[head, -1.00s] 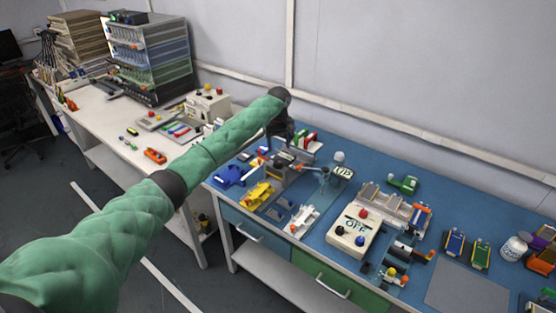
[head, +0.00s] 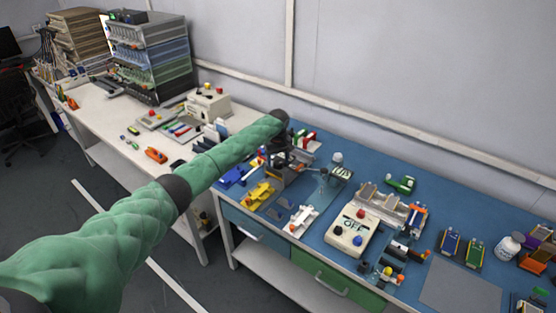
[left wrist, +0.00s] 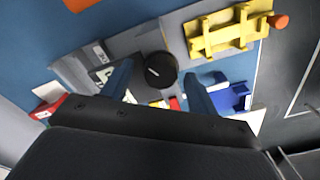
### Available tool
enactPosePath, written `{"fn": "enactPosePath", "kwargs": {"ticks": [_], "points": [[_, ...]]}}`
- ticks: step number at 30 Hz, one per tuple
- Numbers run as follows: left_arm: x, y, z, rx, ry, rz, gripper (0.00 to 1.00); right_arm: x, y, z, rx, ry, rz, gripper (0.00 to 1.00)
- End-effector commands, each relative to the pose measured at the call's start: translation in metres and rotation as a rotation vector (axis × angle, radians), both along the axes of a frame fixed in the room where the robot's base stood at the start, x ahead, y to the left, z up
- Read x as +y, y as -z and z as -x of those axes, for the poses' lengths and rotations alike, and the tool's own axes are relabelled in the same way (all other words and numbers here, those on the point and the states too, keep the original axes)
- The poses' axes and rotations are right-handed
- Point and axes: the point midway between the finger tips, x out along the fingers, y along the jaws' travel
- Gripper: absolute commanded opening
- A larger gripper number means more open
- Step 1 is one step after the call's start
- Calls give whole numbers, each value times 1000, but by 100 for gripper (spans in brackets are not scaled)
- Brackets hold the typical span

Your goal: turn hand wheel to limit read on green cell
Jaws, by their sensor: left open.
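My left gripper (head: 287,160) hangs over the fixture at the back left of the blue bench, pointing down. In the left wrist view its two blue-grey fingers (left wrist: 160,88) are apart and empty. A round black knob with a white mark, which looks like the hand wheel (left wrist: 161,70), sits on a grey fixture (left wrist: 127,47) just beyond the fingers, in line with the gap. I cannot tell whether they touch it. A green-faced cell (head: 475,252) stands beside a blue one (head: 451,242) at the right. My right gripper is not in view.
A yellow fixture (head: 260,194) and a blue part (head: 233,176) lie near my gripper. A white holder (head: 302,221), a meter box reading OFF (head: 352,231) and a green part (head: 402,185) stand farther right. A grey mat (head: 460,287) lies clear at the front right.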

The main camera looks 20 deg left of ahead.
Motion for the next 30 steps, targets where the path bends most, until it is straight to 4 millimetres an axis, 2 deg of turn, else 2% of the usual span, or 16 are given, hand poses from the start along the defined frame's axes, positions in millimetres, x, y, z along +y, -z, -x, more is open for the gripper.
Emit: {"fn": "enactPosePath", "kwargs": {"ticks": [3,4,10,20,30], "points": [[0,0,0,0,0,0,59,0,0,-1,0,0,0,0],[0,0,0,0,0,0,56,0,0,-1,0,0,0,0],[0,0,0,0,0,0,16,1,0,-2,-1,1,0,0],[0,0,0,1,35,1,15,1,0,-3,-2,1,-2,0],[0,0,0,1,251,2,15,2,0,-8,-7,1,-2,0]]}}
